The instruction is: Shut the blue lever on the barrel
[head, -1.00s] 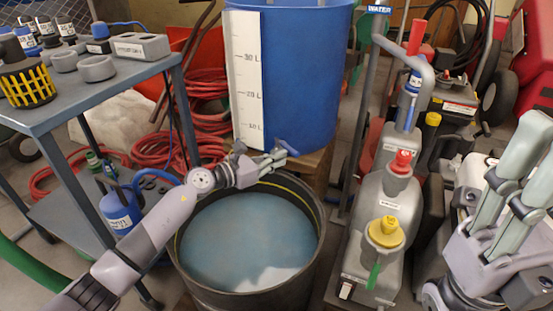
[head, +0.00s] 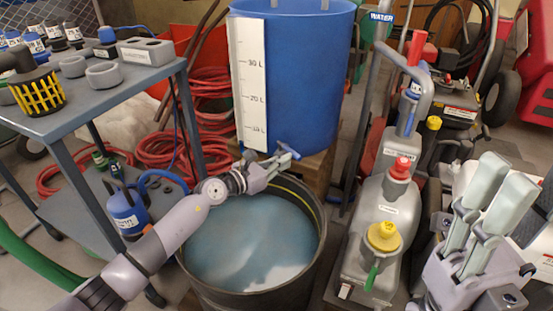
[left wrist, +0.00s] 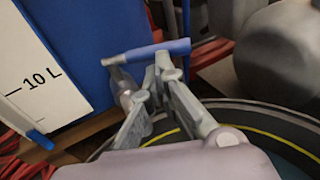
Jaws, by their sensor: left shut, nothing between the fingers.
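The blue barrel (head: 300,80) stands above the black tub, with a white litre scale down its side. Its tap, with the blue lever (head: 287,150), sits low on the barrel's front. In the left wrist view the lever (left wrist: 160,48) is a blue bar lying crosswise over the grey metal tap (left wrist: 121,82). My left gripper (head: 278,162) is shut and empty, right at the tap. In the wrist view its fingertips are just below the lever; I cannot tell if they touch. My right gripper (head: 504,181) is raised at the right, open and empty, far from the barrel.
The black tub (head: 318,243) of cloudy bluish water is under my left gripper. A grey-blue cart (head: 130,78) with small parts stands at the left. A grey machine (head: 365,220) with red and yellow caps stands right of the tub. Red hose lies behind.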

